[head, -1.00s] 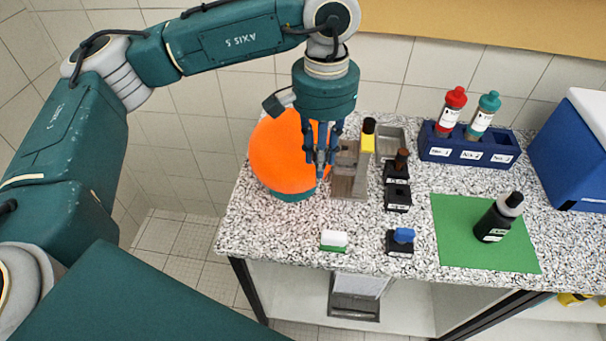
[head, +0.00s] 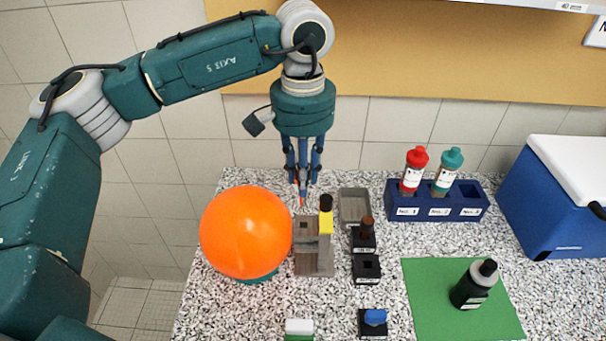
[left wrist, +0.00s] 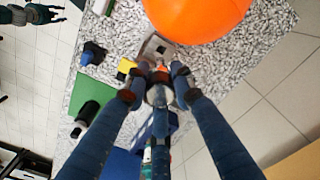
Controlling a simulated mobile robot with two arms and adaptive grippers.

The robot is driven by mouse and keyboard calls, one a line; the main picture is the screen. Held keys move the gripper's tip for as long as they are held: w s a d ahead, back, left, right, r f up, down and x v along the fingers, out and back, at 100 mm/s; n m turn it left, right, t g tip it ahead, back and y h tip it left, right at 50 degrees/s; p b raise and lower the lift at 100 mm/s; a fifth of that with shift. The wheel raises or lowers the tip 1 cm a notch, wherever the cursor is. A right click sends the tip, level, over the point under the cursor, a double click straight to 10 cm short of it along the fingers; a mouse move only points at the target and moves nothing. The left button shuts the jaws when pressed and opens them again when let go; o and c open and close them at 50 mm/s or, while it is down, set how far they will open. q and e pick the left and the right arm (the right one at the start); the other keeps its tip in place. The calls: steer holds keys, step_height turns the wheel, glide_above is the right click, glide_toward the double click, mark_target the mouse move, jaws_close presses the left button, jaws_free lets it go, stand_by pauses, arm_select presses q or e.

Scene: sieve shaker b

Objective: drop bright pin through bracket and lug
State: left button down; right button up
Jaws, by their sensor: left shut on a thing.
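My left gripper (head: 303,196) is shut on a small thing. In the left wrist view a short red-orange and silvery piece (left wrist: 160,75) shows between its fingertips; I take it for the bright pin, mostly hidden by the fingers. The grey-brown bracket (head: 316,262) stands on the speckled bench beside the orange ball, with a dark square opening in its top. It also shows in the left wrist view (left wrist: 155,46), just beyond the fingertips. The fingertips appear above and behind the bracket, apart from it. I cannot make out the lug separately.
The big orange ball (head: 245,232) is close left of the bracket. A yellow post with black top (head: 326,222) is at its right. Black blocks (head: 366,270), a grey tray (head: 354,206), a blue bottle rack (head: 432,208) and a green mat (head: 430,310) lie farther right.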

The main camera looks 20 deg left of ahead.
mark_target(304, 200)
arm_select(q)
steer(key=shift+w+f, duration=0.2)
step_height(304, 200, down, 3)
steer(key=b, duration=0.2)
steer(key=shift+r+b, duration=0.15)
steer(key=shift+b, duration=0.15)
step_height(304, 200, down, 3)
steer(key=shift+w+r+b, duration=0.1)
steer(key=shift+b, duration=1)
arm_select(e)
steer(key=f, duration=0.1)
steer(key=w+f, duration=0.1)
steer(key=f, duration=0.1)
steer(key=w+f, duration=0.1)
steer(key=f, duration=0.1)
steer(key=shift+w+d, duration=0.2)
steer(key=shift+d, duration=0.05)
steer(key=shift+w, duration=0.1)
steer(key=shift+w+a, duration=0.1)
steer(key=shift+w, duration=0.4)
arm_select(q)
steer(key=shift+b, duration=0.6)
arm_select(e)
steer(key=shift+s+a+f, duration=0.1)
steer(key=shift+s+f, duration=0.1)
steer(key=shift+f, duration=0.3)
